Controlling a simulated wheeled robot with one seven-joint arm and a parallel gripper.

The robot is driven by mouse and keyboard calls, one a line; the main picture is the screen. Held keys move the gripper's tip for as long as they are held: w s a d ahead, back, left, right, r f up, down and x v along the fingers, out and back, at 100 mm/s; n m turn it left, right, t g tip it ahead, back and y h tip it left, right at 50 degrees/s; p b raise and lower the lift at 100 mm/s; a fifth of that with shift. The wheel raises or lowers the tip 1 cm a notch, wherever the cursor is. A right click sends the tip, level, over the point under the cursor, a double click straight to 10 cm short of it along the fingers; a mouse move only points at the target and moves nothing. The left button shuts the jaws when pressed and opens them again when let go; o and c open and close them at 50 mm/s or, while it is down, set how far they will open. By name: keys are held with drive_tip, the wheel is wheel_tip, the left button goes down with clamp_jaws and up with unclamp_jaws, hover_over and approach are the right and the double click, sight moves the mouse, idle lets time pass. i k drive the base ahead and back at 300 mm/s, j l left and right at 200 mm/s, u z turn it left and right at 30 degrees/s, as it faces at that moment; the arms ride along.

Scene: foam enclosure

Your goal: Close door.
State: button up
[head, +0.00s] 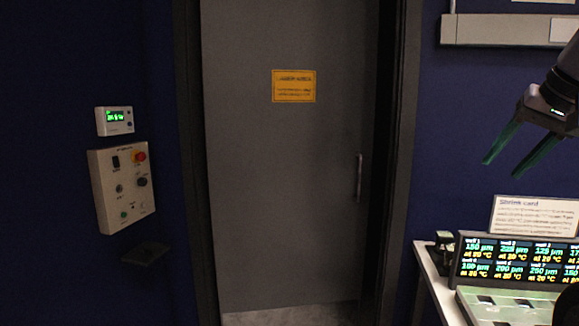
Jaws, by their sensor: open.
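The grey door (285,190) stands in a dark frame (405,150) in the middle of the head view, with a yellow notice (294,86) on it. An upright metal handle (359,178) is near its right edge. A dark strip shows between that edge and the right side of the frame, and the door looks slightly ajar, swung away from me on the handle side. My gripper (502,168) is at the upper right, open and empty, with green fingers pointing down and left. It is apart from the door and well to the right of the handle.
A white control box (120,186) with a red button, a small green display (114,121) and a dark ledge (146,253) are on the left wall. A bench (438,285) at lower right holds a lit readout panel (515,262) and a sign (533,216). Pale floor shows below the door.

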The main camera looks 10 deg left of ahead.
sight(290, 86)
drive_tip(key=j+u, duration=0.25)
drive_tip(key=u, duration=0.15)
drive_tip(key=i+j, duration=0.15)
drive_tip(key=i+j+z, duration=0.1)
drive_tip(key=i, duration=0.3)
drive_tip(key=i+j+z, duration=0.15)
drive_tip(key=i, duration=0.25)
drive_tip(key=i+j+z, duration=0.1)
drive_tip(key=i+j, duration=0.15)
drive_tip(key=i+l, duration=0.2)
drive_tip(key=i, duration=0.25)
drive_tip(key=z, duration=0.05)
